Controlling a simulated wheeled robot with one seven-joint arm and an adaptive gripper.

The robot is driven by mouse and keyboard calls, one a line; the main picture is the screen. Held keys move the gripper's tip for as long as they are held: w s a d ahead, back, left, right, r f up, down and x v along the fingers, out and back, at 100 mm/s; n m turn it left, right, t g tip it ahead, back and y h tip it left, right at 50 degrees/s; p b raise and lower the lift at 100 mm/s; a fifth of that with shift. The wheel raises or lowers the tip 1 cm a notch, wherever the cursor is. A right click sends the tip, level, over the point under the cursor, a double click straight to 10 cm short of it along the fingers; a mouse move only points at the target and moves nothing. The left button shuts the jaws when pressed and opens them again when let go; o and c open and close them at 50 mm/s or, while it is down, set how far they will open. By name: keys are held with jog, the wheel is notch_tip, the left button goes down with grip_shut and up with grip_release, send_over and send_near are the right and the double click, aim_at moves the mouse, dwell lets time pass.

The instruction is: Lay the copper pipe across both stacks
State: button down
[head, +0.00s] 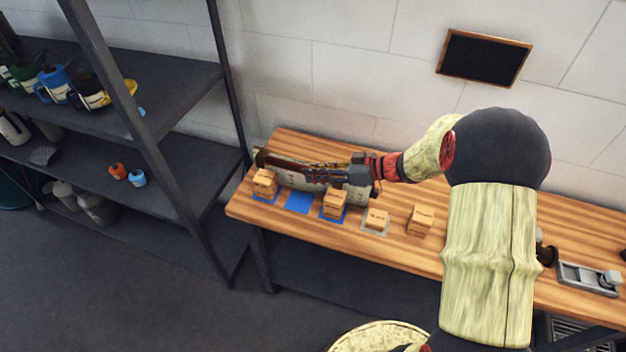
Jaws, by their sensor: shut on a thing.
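My gripper (312,173) is above the back left of the wooden table, pointing left, shut on a dark brown, long thing that looks like the copper pipe (278,160). The pipe's left end shows behind the left stack; the rest is partly hidden by the gripper. The left stack (265,182) of light wooden blocks stands on a blue mat. A second stack (334,202) stands on another blue mat, in front of the gripper. I cannot tell the pipe's exact height above the table.
A bare blue mat (299,202) lies between the stacks. A low block (376,219) sits on a grey mat, and another block stack (420,220) stands right of it. A pale object (294,181) is behind the stacks. A dark shelf (170,95) stands left.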

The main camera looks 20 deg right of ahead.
jog(key=shift+w+a+f, duration=0.2)
jog(key=shift+w+f, duration=0.55)
jog(key=shift+f, duration=0.3)
notch_tip(320, 180, down, 3)
jog(key=shift+r, duration=0.2)
jog(key=shift+f+b, duration=0.65)
jog(key=shift+b, duration=0.85)
jog(key=c, duration=1.6)
grip_release()
jog(key=shift+r, duration=0.1)
